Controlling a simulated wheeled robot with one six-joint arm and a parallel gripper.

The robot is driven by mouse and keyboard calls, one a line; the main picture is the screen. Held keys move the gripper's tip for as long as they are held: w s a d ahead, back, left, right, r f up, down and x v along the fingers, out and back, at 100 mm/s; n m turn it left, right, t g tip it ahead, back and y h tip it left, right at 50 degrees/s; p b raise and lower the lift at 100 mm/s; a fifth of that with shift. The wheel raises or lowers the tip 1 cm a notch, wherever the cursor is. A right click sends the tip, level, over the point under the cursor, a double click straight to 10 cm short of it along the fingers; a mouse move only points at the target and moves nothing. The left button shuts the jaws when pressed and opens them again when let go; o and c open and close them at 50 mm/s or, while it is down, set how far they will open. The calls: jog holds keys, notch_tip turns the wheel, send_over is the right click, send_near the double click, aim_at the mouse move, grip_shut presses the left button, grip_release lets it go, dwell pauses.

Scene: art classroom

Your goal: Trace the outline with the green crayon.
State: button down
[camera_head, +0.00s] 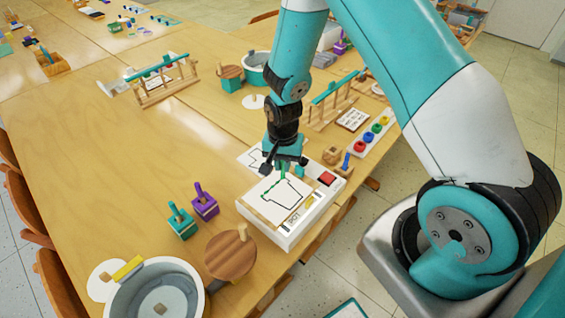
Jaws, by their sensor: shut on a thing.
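A white box (291,241) near the table's front edge has a sheet of paper (280,205) on its top. The sheet shows a dark outline of a pot-like shape. A short green stretch lies along the upper left of this outline. My gripper (283,167) points down over the top edge of the sheet and is shut on a slim green crayon (282,172). The crayon's lower end is at or just above the paper near the outline's top; I cannot tell whether it touches. The jaws hide part of the crayon and of a second drawing behind.
The left table surface (90,170) is clear.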

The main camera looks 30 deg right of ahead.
jog(key=shift+s+d, duration=0.1)
jog(key=shift+d, duration=0.1)
jog(key=shift+s, duration=0.2)
jog(key=shift+s+d, duration=0.1)
jog(key=shift+s, duration=0.05)
dwell(0.4)
jog(key=shift+s+d, duration=0.15)
jog(key=shift+s, duration=0.2)
jog(key=shift+s+a, duration=0.35)
jog(key=shift+s, duration=0.15)
dwell(0.8)
jog(key=shift+s, duration=0.1)
jog(key=shift+s, duration=0.25)
jog(key=shift+s+d+p, duration=0.15)
jog(key=shift+s+p, duration=0.05)
jog(key=shift+s, duration=0.7)
jog(key=shift+s+d+p, duration=0.15)
jog(key=shift+s, duration=0.7)
dwell(1.7)
jog(key=shift+s, duration=0.25)
